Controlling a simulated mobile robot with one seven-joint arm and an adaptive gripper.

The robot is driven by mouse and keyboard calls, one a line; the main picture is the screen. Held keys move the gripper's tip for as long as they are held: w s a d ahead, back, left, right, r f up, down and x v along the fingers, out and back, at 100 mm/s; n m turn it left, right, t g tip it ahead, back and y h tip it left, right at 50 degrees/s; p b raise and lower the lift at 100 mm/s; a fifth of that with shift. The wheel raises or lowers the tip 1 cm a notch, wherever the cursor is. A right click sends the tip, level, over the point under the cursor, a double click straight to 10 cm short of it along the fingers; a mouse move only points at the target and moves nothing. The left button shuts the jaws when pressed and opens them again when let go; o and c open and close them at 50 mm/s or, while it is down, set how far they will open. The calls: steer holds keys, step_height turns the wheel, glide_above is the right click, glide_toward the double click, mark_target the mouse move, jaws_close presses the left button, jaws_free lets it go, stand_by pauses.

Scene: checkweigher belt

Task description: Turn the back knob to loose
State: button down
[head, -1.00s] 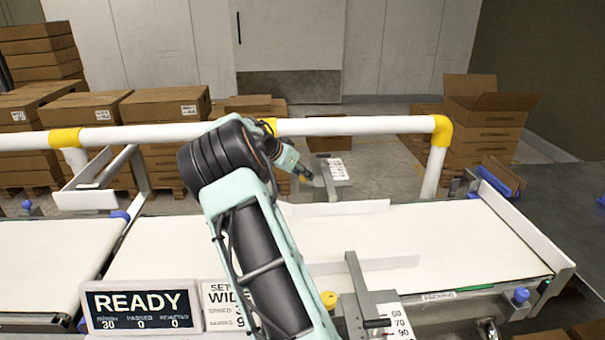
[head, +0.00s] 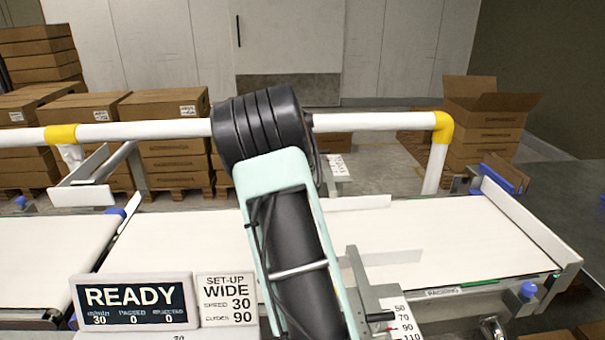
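My arm stands across the middle of the head view, and its dark elbow joint covers the area by the back rail. My gripper is hidden behind it, so its fingers do not show. The back knob is also hidden behind my arm; I cannot see its setting or whether my gripper touches it. Part of the back guide's white scale plate (head: 337,165) shows just right of the elbow. The back guide rail (head: 362,203) runs along the far side of the white belt (head: 450,235).
The front guide bracket (head: 357,275) and its scale (head: 403,318) stand at the near belt edge. A READY display (head: 133,299) and a set-up card (head: 227,299) reading WIDE, speed 30, guides 90 are left. A white tube rail (head: 375,123) crosses behind the belt. Stacked cartons (head: 170,105) stand beyond.

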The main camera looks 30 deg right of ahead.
steer(key=shift+s+d+r+n+t+y+p, duration=0.15)
steer(key=shift+n+t+y+p, duration=0.35)
steer(key=shift+n, duration=0.35)
steer(key=shift+s+d+r+n+t+y+p, duration=0.15)
steer(key=shift+n+t+y+p, duration=0.35)
steer(key=shift+n, duration=0.35)
steer(key=shift+d+f+n+t+y+p, duration=0.15)
steer(key=shift+n+t+y+p, duration=0.1)
steer(key=shift+n+y+p, duration=0.9)
steer(key=shift+d+f+n+t+y+p, duration=0.2)
steer(key=shift+n+y+p, duration=0.65)
steer(key=shift+n, duration=0.6)
steer(key=n+y, duration=0.1)
steer(key=n, duration=0.1)
steer(key=n+y+p, duration=0.1)
steer(key=n+y, duration=0.1)
steer(key=n, duration=0.1)
steer(key=shift+w+d+r+g+y, duration=0.1)
steer(key=shift+w+r+g+y, duration=0.1)
steer(key=shift+g+y, duration=0.1)
steer(key=shift+f+n+g+y+p, duration=0.1)
steer(key=shift+n+g+y+p, duration=0.5)
steer(key=shift+n+y, duration=0.7)
steer(key=shift+n, duration=0.3)
steer(key=shift+f+n+g+y+p, duration=0.15)
steer(key=shift+n+g+y+p, duration=0.15)
steer(key=shift+n+p, duration=0.4)
steer(key=c, duration=1.6)
jaws_free()
steer(key=shift+d, duration=0.1)
